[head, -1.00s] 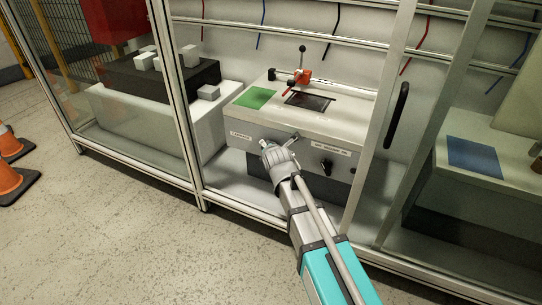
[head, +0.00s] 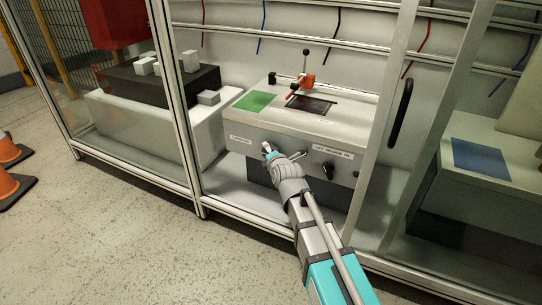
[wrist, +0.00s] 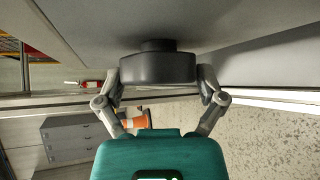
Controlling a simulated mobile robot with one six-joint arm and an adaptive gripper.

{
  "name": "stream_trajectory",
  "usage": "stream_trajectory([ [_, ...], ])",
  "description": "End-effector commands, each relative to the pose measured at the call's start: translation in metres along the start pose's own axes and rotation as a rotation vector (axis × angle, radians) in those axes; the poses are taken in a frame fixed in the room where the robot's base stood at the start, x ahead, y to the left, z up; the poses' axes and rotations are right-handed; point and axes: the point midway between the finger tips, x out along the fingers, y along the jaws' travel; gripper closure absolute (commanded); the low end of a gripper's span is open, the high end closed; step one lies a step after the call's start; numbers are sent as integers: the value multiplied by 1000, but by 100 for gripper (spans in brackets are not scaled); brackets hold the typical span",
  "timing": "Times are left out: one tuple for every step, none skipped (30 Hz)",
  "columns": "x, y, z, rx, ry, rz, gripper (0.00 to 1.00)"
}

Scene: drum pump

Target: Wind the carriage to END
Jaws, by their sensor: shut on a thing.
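My gripper (head: 272,153) is at the front face of the pale machine housing (head: 292,135), just right of the left label plate. In the wrist view, my two fingers (wrist: 160,78) are shut on opposite sides of a dark round knob (wrist: 158,68), whose short neck meets the grey panel. The knob is hidden behind my gripper in the head view. On the housing's top is a dark rectangular opening (head: 312,105). A red part (head: 307,80) with an upright black lever stands behind it; I cannot tell whether this is the carriage. No END mark is readable.
A second black knob (head: 328,170) is on the front face to the right. A green pad (head: 255,101) lies on top. Frame posts (head: 178,112) flank the opening, with a black door handle (head: 401,112) to the right. Orange cones (head: 12,180) stand left on open floor.

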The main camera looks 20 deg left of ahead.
Motion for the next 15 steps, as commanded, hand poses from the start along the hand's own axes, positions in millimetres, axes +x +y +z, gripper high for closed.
stream_trajectory([
  [-2, -2, -1, 2, 3, -6, 59],
  [-2, -2, -1, 1, 3, -6, 59],
  [-2, -2, -1, 1, 3, -6, 59],
  [-2, -2, -1, 1, 3, -6, 8],
  [-2, -2, -1, 1, 3, -6, 2],
  [-2, -2, -1, 1, 3, -6, 0],
  [-2, -2, -1, 1, 2, -6, 0],
  [-2, -2, 0, 1, 2, -5, 0],
  [-2, -2, 0, 1, 2, -5, 0],
  [-2, -2, 0, 1, 1, -4, 0],
  [-1, -1, 0, 0, 1, -4, 0],
  [-1, -1, 0, 0, 1, -3, 0],
  [-1, -1, 0, 0, 1, -3, 0],
  [-1, -1, 0, 0, 1, -3, 0],
  [-1, -1, 0, 0, 1, -3, 0],
])
